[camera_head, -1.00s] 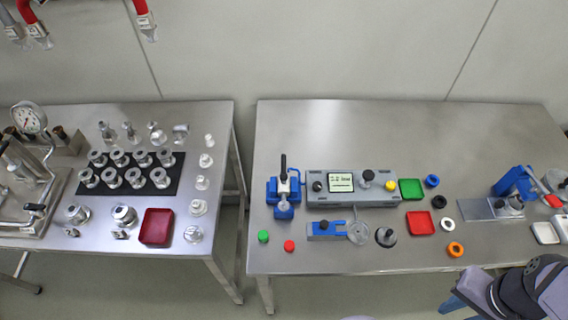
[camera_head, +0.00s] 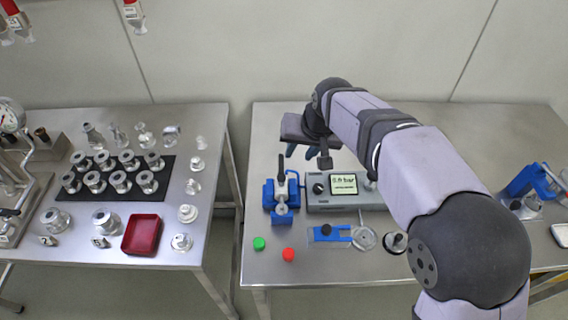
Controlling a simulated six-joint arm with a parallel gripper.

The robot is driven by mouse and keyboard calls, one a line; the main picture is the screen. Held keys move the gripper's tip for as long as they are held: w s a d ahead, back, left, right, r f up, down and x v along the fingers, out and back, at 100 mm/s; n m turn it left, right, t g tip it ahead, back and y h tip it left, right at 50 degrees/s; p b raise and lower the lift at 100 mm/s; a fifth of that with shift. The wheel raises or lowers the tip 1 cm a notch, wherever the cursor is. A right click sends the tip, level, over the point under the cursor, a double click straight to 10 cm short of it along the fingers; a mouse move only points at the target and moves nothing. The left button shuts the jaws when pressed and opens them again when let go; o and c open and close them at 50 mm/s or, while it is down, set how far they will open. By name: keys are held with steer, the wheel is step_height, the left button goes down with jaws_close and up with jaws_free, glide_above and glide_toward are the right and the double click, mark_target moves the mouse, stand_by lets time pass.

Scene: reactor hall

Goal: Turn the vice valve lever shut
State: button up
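The blue vice (camera_head: 270,196) stands near the left edge of the right table and holds a small metal valve (camera_head: 282,201). The valve's black lever (camera_head: 282,167) points up and away, toward the back of the table. My gripper (camera_head: 301,153) is above the table, just behind and to the right of the lever, apart from it as far as I can see. Its two dark blue fingertips appear spread with nothing between them. The wrist and gripper body hide most of the fingers.
A grey gauge box (camera_head: 340,202) with a lit display stands right of the vice. A green cap (camera_head: 259,243), a red cap (camera_head: 288,254) and a blue clamp (camera_head: 330,234) lie in front. My arm covers the table's middle right.

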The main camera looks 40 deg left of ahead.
mark_target(282, 161)
steer(key=shift+s+a+f+p, duration=0.1)
steer(key=shift+a+f+p, duration=0.4)
steer(key=shift+a+f, duration=0.5)
steer(key=shift+s+a+f+p, duration=0.1)
steer(key=shift+a+f+p, duration=0.55)
steer(key=shift+f, duration=0.55)
steer(key=shift+s+a+f+p, duration=0.1)
steer(key=shift+a+f+p, duration=0.25)
steer(key=shift+a+f, duration=0.7)
steer(key=shift+d, duration=0.1)
steer(key=shift+c, duration=0.6)
jaws_close()
